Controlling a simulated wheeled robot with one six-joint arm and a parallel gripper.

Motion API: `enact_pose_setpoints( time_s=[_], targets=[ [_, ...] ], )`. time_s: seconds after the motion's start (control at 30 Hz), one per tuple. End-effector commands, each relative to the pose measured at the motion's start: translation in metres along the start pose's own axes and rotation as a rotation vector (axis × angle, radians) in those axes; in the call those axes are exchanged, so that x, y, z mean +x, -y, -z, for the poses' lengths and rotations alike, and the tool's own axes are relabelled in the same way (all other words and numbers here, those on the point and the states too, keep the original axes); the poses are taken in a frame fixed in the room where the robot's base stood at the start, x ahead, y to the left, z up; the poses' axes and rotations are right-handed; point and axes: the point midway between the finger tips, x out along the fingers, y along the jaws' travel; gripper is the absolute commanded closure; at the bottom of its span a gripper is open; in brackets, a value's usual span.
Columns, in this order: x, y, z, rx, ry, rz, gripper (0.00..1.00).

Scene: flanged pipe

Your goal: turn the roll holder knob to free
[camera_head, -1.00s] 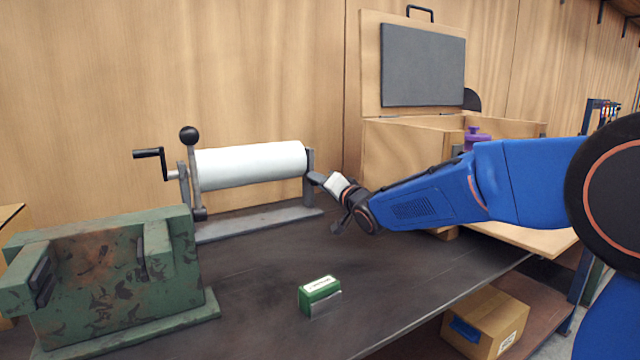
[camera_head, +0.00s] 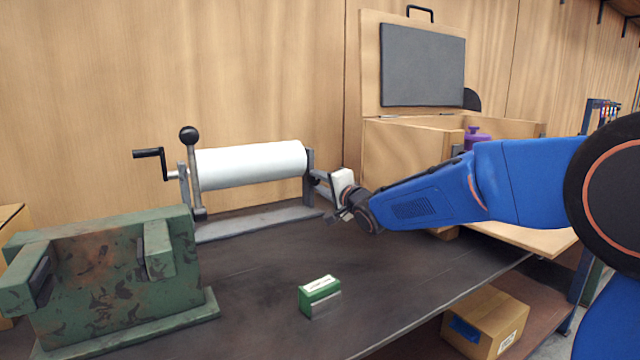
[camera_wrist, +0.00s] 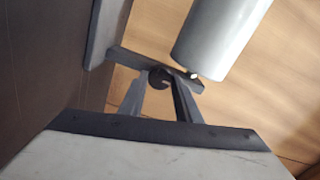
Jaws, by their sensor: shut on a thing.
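The roll holder (camera_head: 260,222) stands at the back of the bench and carries a white roll (camera_head: 250,164). Its right end post (camera_head: 309,165) is beside my gripper (camera_head: 322,184). In the wrist view, a small dark round knob (camera_wrist: 160,77) sits at the end post, below the white roll's end (camera_wrist: 215,40). My gripper (camera_wrist: 164,88) is shut on this knob, one finger on each side. The fingers hide most of the knob in the head view, so its setting cannot be read.
A black-ball lever (camera_head: 189,136) and crank (camera_head: 150,154) are at the holder's left end. A green vise-like block (camera_head: 110,275) stands front left. A small green box (camera_head: 320,296) lies on the dark bench (camera_head: 260,285). An open wooden chest (camera_head: 405,145) stands behind my arm.

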Motion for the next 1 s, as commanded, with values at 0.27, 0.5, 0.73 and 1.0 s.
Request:
enact_pose_setpoints(
  time_s=[0.27, 0.5, 0.73, 1.0],
  targets=[
    [0.000, -0.002, 0.000, 0.002, -0.001, -0.003, 0.92],
    [0.000, -0.001, 0.000, 0.001, -0.001, -0.002, 0.51],
    [-0.002, 0.000, 0.000, 0.000, -0.001, -0.001, 0.51],
    [-0.035, 0.000, 0.000, -0.001, -0.001, -0.001, 0.51]
  ],
)
